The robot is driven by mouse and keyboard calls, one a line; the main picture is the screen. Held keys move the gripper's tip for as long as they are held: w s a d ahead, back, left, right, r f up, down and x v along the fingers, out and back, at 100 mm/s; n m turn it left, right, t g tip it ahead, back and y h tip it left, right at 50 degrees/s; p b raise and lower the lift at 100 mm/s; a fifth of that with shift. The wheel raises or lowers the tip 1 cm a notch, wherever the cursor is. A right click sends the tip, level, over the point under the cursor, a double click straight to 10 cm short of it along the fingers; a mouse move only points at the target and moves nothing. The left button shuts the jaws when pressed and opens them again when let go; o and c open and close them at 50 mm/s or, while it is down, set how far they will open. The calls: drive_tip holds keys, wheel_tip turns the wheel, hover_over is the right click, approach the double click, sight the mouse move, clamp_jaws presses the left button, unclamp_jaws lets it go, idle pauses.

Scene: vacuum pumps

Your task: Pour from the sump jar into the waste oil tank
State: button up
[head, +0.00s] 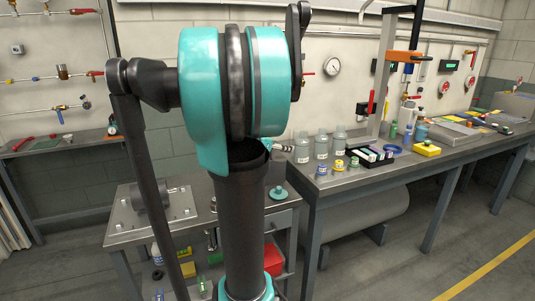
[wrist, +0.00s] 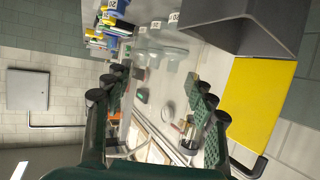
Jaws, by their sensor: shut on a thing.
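My gripper (wrist: 163,80) shows in the wrist view, its two green-padded fingers well apart with a grip between them. The thing it holds is clear and hard to make out against the background; I take it to be the sump jar. How full or how tilted it is, I cannot tell. A yellow body (wrist: 256,95) with a grey open box (wrist: 245,22) at one end is at the right of the wrist view, beside the fingers. It may be the waste oil tank.
Three clear labelled jars (head: 321,146) stand on the long bench (head: 365,176), near small capped pots (head: 338,166) and a black tray (head: 370,158). A lower steel bench (head: 122,226) carries a grey pump (head: 150,195). The floor at the right is clear.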

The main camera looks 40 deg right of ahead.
drive_tip(key=shift+r, duration=0.1)
drive_tip(key=shift+r, duration=1.45)
